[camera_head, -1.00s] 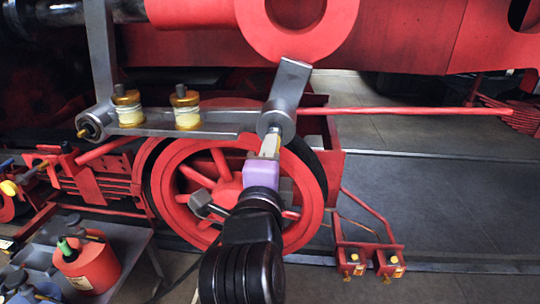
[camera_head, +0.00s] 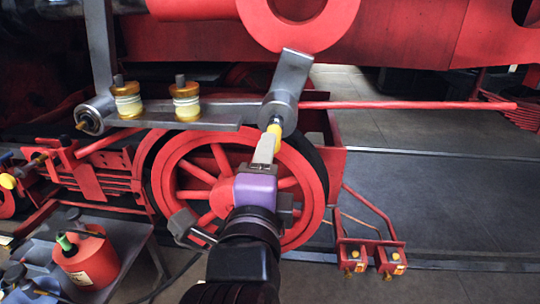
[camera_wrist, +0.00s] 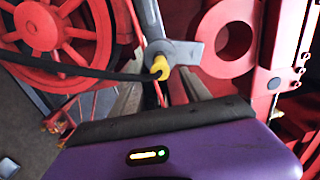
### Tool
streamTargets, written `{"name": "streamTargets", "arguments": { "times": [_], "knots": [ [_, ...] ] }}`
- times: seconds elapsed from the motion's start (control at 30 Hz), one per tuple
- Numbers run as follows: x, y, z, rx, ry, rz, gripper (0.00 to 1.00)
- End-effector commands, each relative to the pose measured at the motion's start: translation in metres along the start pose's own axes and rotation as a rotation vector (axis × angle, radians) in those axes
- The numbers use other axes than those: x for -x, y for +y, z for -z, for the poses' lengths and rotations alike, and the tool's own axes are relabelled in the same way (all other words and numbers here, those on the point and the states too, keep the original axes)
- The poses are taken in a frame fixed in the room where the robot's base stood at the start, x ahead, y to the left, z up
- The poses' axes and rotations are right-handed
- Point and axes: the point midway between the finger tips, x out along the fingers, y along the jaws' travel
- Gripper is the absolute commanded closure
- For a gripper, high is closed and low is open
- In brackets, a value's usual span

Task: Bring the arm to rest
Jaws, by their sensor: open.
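My gripper (camera_head: 266,142) has a purple body and pale grey fingers, and points up and away toward the grey linkage (camera_head: 285,92) in front of the red wheel. In the wrist view, the two fingers of my gripper (camera_wrist: 160,94) stand apart with nothing seen held between them. A yellow-tipped pin (camera_wrist: 160,68) at the grey lever's lower end lies just beyond them. The yellow tip also shows in the head view (camera_head: 275,131), close to the fingertips; whether they touch is unclear.
A red spoked wheel (camera_head: 200,172) stands close behind my arm. A grey bar with two yellow-and-brass cups (camera_head: 186,103) is at upper left. A grey table (camera_head: 130,262) with a red can (camera_head: 88,262) is at lower left. Dark floor (camera_head: 450,210) is open at right.

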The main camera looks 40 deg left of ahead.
Motion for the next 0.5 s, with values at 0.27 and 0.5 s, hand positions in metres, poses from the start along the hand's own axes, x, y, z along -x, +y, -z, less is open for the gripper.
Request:
{"name": "streamTargets", "arguments": {
  "times": [0.27, 0.5],
  "knots": [
    [0.021, 0.000, -0.001, 0.001, -0.001, 0.000, 0.44],
    [0.021, -0.001, -0.001, 0.032, -0.001, 0.002, 0.44]
  ]
}}
